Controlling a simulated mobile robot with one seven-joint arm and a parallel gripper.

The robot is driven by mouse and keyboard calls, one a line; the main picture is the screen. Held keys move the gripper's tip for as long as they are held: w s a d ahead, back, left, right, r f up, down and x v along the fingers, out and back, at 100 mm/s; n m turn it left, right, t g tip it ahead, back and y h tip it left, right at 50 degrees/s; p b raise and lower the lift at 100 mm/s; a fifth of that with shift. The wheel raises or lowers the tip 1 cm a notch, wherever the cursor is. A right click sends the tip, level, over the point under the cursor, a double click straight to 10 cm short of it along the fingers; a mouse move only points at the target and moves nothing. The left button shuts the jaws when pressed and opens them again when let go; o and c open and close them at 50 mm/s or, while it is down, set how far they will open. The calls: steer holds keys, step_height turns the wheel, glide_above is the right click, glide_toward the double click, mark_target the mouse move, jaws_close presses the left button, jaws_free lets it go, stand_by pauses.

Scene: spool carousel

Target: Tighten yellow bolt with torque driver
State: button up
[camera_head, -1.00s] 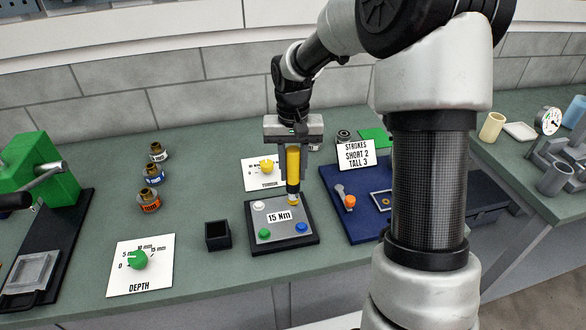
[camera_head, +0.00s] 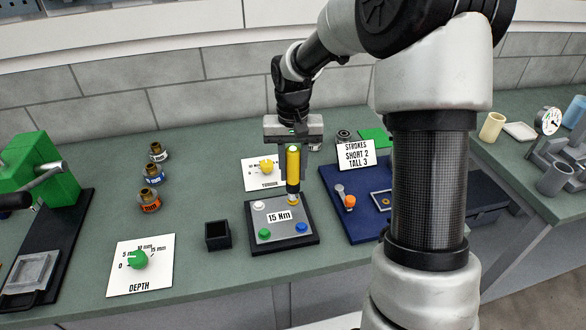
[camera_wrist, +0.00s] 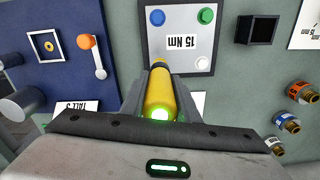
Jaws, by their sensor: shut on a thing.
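My gripper (camera_head: 293,150) is shut on a yellow torque driver (camera_head: 293,168), held upright with its tip down over the back right part of the 15 Nm plate (camera_head: 268,241). In the wrist view the driver (camera_wrist: 160,97) lies between the fingers, with a green glow at its near end. The plate shows a white bolt (camera_head: 258,205), a green bolt (camera_head: 264,233) and a blue bolt (camera_head: 302,227). The yellow bolt is hidden under or mixed with the driver's tip, so I cannot tell how well they are seated.
A black open box (camera_head: 218,235) stands left of the plate. A yellow-knob torque card (camera_head: 254,180) lies behind it. A blue board (camera_head: 352,220) with an orange-knobbed lever (camera_head: 349,202) is at right. A depth card (camera_head: 141,265) lies front left.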

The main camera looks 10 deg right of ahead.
mark_target(293, 149)
steer(key=shift+r+p, duration=1.9)
steer(key=shift+r, duration=0.6)
